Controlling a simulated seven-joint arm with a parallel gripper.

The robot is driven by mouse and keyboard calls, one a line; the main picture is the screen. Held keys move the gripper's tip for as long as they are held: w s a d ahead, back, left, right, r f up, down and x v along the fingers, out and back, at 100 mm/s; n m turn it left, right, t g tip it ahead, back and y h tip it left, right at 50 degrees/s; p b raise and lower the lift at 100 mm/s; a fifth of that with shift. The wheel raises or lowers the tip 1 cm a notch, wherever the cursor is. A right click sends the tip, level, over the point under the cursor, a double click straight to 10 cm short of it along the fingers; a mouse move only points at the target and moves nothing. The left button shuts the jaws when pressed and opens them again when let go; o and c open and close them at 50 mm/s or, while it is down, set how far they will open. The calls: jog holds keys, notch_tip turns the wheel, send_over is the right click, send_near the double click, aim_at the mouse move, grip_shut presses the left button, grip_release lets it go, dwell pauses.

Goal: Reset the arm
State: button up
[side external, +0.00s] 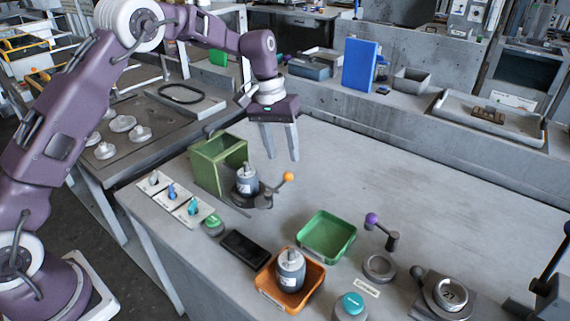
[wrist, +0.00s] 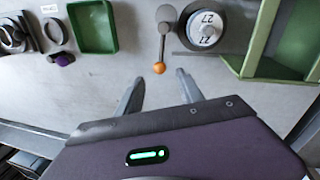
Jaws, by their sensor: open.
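My gripper (side external: 279,142) hangs above the grey workbench (side external: 440,215), fingers pointing down, apart and empty. It is above and behind a grey cylindrical motor (side external: 246,181) that stands in a dark fixture with an orange-knobbed lever (side external: 287,177). In the wrist view my gripper's fingers (wrist: 160,88) show spread apart with nothing between them. The orange knob (wrist: 159,68) lies just beyond the fingertips in that view, and the motor (wrist: 204,28) shows at the upper right. Nothing appears to touch the fingers.
A green open-sided housing (side external: 207,165) stands beside the motor. A green tray (side external: 327,236) and an orange tray (side external: 272,291) holding a second motor (side external: 290,270) lie toward the front. A purple-knobbed lever (side external: 373,219) stands right of them. The bench's right middle is clear.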

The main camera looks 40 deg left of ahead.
jog(key=shift+a+r, duration=0.1)
jog(key=shift+r, duration=0.3)
